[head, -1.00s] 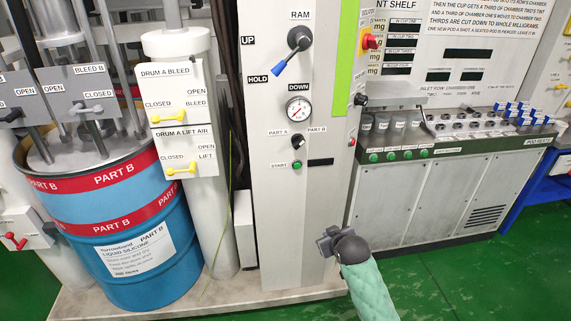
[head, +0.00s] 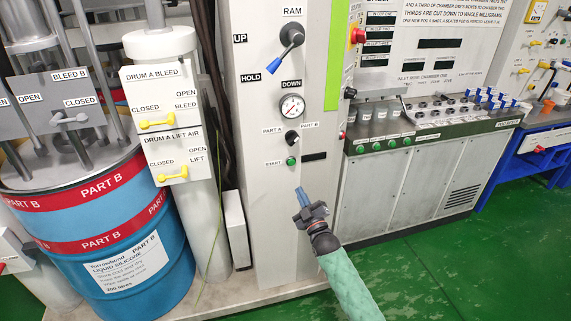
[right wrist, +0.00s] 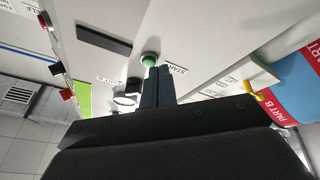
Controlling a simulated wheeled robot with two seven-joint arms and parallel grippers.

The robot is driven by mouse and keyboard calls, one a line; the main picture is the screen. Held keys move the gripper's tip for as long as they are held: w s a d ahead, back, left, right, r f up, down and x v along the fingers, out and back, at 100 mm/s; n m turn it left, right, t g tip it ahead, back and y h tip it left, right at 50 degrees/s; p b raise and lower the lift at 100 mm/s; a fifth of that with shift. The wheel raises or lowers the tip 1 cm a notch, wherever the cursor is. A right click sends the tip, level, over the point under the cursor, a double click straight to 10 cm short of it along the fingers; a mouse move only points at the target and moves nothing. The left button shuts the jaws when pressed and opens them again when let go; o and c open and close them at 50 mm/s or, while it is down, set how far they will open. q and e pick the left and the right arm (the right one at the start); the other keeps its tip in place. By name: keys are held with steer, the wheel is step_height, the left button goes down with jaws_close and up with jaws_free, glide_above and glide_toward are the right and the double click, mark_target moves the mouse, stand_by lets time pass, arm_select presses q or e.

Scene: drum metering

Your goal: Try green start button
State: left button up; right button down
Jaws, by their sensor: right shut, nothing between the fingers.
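The green START button (head: 291,160) is on the front of the grey control column (head: 270,215), below the PART A / PART B selector knob (head: 292,138). My right gripper (head: 300,191) is shut and empty, its blue-grey fingers pointing up at the column just below the button. In the right wrist view the green button (right wrist: 149,59) shows just beyond the closed fingertips (right wrist: 154,72). Whether they touch it cannot be told. My left gripper is not in view.
The RAM lever (head: 290,38) with a blue handle and a pressure gauge (head: 292,106) are higher on the column. A blue PART B drum (head: 95,235) stands left. A bench with green buttons (head: 376,146) stands right.

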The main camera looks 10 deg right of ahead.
mark_target(292, 162)
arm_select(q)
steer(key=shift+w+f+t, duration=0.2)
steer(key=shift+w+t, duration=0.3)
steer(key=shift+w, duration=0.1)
arm_select(e)
steer(key=s+r+n+t+y, duration=0.2)
steer(key=s+r+n+t, duration=0.2)
steer(key=r, duration=0.2)
steer(key=shift+s+a+n+t+y, duration=0.15)
steer(key=shift+n+t+y, duration=0.15)
steer(key=shift+y, duration=0.1)
arm_select(q)
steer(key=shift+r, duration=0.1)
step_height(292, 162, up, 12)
steer(key=b, duration=0.3)
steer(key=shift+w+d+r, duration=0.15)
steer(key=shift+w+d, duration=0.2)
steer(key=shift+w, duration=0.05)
arm_select(e)
steer(key=shift+w+a, duration=0.15)
steer(key=shift+w, duration=4.25)
steer(key=shift+w, duration=0.15)
